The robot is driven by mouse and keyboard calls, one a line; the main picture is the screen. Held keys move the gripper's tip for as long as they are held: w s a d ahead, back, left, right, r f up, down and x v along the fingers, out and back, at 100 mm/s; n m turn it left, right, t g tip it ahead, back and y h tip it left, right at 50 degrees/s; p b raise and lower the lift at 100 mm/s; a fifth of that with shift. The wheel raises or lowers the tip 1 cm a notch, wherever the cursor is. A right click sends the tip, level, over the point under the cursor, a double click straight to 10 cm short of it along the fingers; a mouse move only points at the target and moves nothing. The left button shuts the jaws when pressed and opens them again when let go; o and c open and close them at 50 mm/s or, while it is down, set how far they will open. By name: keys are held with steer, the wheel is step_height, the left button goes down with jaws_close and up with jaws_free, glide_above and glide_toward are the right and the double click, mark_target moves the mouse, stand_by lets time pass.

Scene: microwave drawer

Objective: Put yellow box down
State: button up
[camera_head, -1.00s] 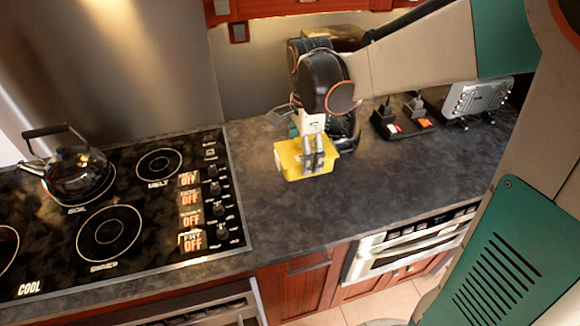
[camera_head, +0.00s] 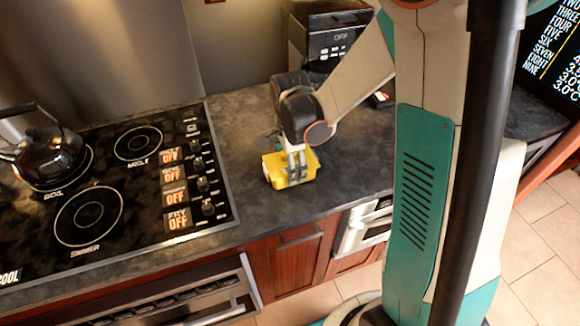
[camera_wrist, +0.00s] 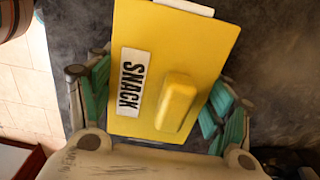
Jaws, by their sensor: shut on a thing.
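The yellow box (camera_head: 305,168) is at the dark countertop, right of the stovetop, in the head view. I cannot tell whether its underside touches the counter. My gripper (camera_head: 294,170) is shut on it from above, with its fingers at the box's near side. In the wrist view the yellow box (camera_wrist: 205,55) fills the middle, with a white "SNACK" label and a raised yellow block on its face. The teal finger pads of my gripper (camera_wrist: 158,105) lie on both sides of it.
The stovetop (camera_head: 108,230) with a black kettle (camera_head: 45,150) is to the left. A dark coffee machine (camera_head: 330,35) stands behind. Counter (camera_head: 345,180) right of the box is clear. A drawer appliance (camera_head: 365,232) sits below the counter edge.

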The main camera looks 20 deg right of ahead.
steer(key=shift+f, duration=0.25)
steer(key=shift+f, duration=0.1)
steer(key=shift+f, duration=0.15)
steer(key=o, duration=1.2)
step_height(320, 180, up, 13)
steer(key=p, duration=0.3)
steer(key=s+r+n+t, duration=0.7)
steer(key=s+r+n, duration=0.3)
steer(key=s+n, duration=0.5)
steer(key=shift+n, duration=1.5)
